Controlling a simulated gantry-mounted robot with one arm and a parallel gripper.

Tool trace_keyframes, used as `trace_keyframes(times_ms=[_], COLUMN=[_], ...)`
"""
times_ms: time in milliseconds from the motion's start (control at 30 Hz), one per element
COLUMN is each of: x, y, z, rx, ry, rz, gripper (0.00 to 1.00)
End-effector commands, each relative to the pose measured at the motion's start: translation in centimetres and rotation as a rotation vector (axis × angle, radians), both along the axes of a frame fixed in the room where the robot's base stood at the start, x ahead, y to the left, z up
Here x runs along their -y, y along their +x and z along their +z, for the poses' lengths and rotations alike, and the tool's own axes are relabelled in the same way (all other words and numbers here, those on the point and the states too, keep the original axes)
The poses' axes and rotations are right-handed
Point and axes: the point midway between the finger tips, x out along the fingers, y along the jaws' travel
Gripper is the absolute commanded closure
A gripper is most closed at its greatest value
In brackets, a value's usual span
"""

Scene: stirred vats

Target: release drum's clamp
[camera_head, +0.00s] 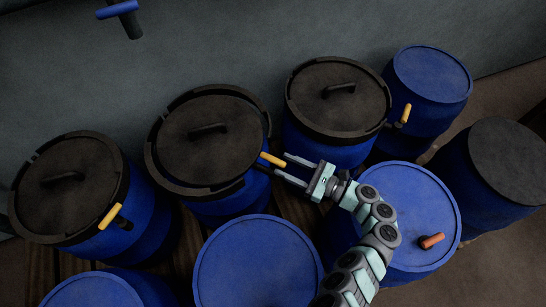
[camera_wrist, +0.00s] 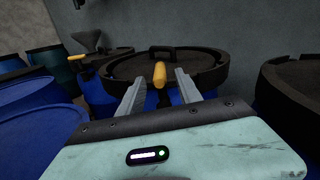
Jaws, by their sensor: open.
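A blue drum (camera_head: 229,206) with a black lid (camera_head: 200,118) and a black clamp ring stands left of my gripper. The ring's yellow clamp lever (camera_head: 272,159) sticks out from the drum's right side. My gripper (camera_head: 281,165) is open, with its fingertips close to the lever. In the wrist view, the yellow lever (camera_wrist: 159,74) points toward me between the two spread fingers of my gripper (camera_wrist: 160,84). I cannot tell whether either finger touches it. The lid (camera_wrist: 172,59) shows behind it.
Two similar black-lidded drums flank it, with yellow levers at left (camera_head: 110,216) and right (camera_head: 405,114). Blue-lidded drums (camera_head: 258,265) stand in front. A grey wall (camera_head: 240,50) is behind.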

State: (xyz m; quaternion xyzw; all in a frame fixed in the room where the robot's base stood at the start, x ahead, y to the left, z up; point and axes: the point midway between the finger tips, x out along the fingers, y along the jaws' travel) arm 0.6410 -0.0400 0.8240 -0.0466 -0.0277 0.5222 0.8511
Motion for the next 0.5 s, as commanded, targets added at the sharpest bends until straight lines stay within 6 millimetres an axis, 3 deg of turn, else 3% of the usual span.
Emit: trace_keyframes(times_ms=[200,500], x=[2.7,3.2], y=[-1.4,-1.6], z=[0.1,0.0], rx=[0.0,0.0], ry=[-0.001,0.0], rz=[0.0,0.0], gripper=[0.59,0.59])
